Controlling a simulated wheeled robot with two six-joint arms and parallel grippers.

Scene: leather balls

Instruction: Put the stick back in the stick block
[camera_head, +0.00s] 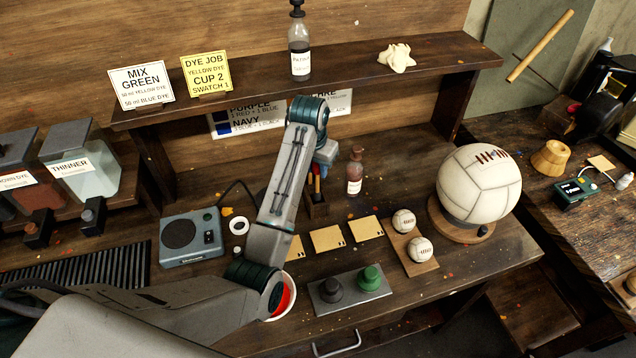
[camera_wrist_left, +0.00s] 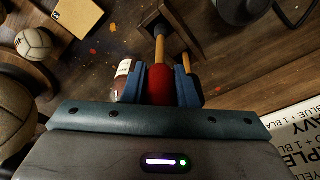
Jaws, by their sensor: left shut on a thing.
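My left gripper (camera_head: 322,168) is above the stick block, and in the left wrist view (camera_wrist_left: 160,85) its blue fingers are shut on a stick. The stick (camera_wrist_left: 160,84) has a red part between the fingers, a tan shaft and a dark end that points at the block. The stick block (camera_head: 316,208) is a small dark wooden holder at the back of the bench; it also shows in the left wrist view (camera_wrist_left: 190,32). The stick's dark end overlaps the block's opening there; I cannot tell whether it is inside. A second tan stick (camera_wrist_left: 187,62) shows beside the right finger.
A brown bottle (camera_head: 354,174) stands close to the right of the block. The dark shelf (camera_head: 400,62) runs above and behind. Tan cards (camera_head: 327,239), a tape roll (camera_head: 239,226) and two small balls (camera_head: 403,221) lie in front. A large ball (camera_head: 480,184) rests on a round stand.

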